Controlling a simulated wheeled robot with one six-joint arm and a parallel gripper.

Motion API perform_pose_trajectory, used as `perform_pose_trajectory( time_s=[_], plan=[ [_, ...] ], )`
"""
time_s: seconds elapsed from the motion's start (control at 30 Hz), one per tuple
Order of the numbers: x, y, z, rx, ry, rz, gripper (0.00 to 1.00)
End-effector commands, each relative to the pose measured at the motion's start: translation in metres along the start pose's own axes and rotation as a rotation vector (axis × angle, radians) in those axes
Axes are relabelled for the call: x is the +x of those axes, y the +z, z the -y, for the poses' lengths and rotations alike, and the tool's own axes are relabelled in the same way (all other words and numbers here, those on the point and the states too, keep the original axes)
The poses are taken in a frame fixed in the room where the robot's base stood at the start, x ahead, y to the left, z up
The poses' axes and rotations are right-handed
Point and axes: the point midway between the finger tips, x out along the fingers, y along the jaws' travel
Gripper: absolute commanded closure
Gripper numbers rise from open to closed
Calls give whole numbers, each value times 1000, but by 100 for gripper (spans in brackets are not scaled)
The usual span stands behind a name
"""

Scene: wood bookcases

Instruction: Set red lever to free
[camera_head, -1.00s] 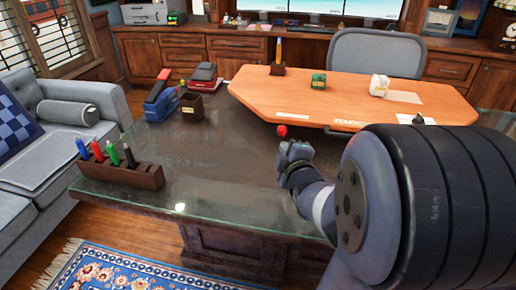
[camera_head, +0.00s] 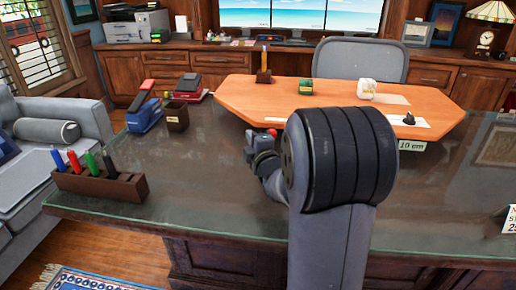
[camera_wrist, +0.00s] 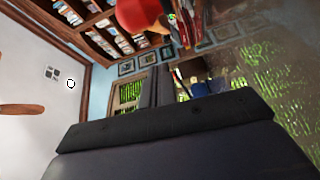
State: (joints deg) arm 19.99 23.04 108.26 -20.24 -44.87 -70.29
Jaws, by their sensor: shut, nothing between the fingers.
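The red lever's round knob (camera_head: 272,132) shows as a small patch at the front edge of the orange board (camera_head: 235,88). It is partly hidden behind my gripper (camera_head: 259,143). In the wrist view a large red rounded shape, likely the knob (camera_wrist: 140,14), is cut off by the top edge. My gripper is shut and empty, right at the knob in the head view. I cannot tell whether they touch. The lever's shaft and its position marks are hidden. A white label (camera_head: 254,118) lies on the board near the knob, too small to read.
The board lies on a glass-topped desk (camera_head: 200,200). A pen rack (camera_head: 110,187), a blue stapler (camera_head: 145,115) and a dark cup (camera_head: 177,117) stand left.

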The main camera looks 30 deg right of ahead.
Motion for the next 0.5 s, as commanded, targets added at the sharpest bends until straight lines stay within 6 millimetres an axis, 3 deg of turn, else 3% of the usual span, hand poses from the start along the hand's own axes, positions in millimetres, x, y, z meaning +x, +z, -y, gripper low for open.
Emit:
perform_pose_trajectory(
  time_s=[0.03,0.2,0.5],
  plan=[
    [10,-1,1,0,-2,-1,100],
    [-2,25,0,-1,-1,5,100],
    [-7,38,0,1,-1,0,100]
  ],
)
